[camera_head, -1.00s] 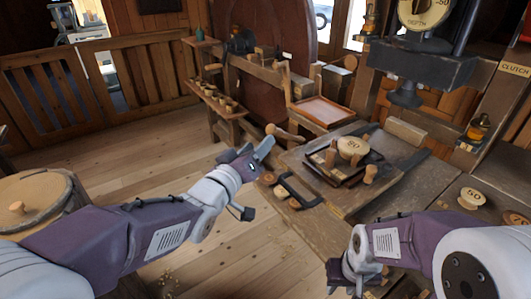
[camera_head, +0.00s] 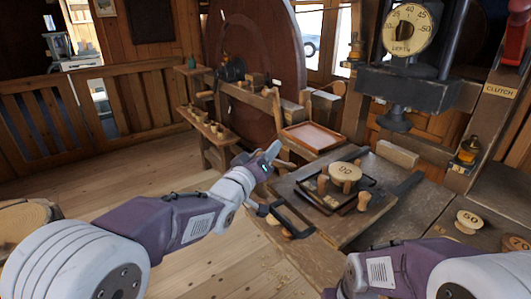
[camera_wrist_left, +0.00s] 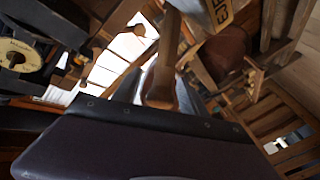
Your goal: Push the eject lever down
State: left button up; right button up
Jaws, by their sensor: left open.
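My left gripper (camera_head: 268,178) is open and empty, reaching in from the left at the near edge of the wooden bench. Its upper finger overlaps the place of the wooden lever (camera_head: 288,165), so most of the lever and its knob are hidden in the head view. In the left wrist view a wooden bar with a thick rounded end (camera_wrist_left: 162,75) is close in front of the gripper, probably this lever; I cannot tell whether they touch. A lettered sign (camera_wrist_left: 218,12) shows beyond it. My right gripper (camera_head: 335,292) is mostly cut off at the bottom edge.
A dark tray (camera_head: 325,202) with a numbered wooden disc (camera_head: 345,172) and pegs lies on the bench. A reddish tray (camera_head: 312,137) stands behind. A dial press (camera_head: 410,85) rises at the back right.

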pick_arm(q)
grip_shut()
dwell(1.4)
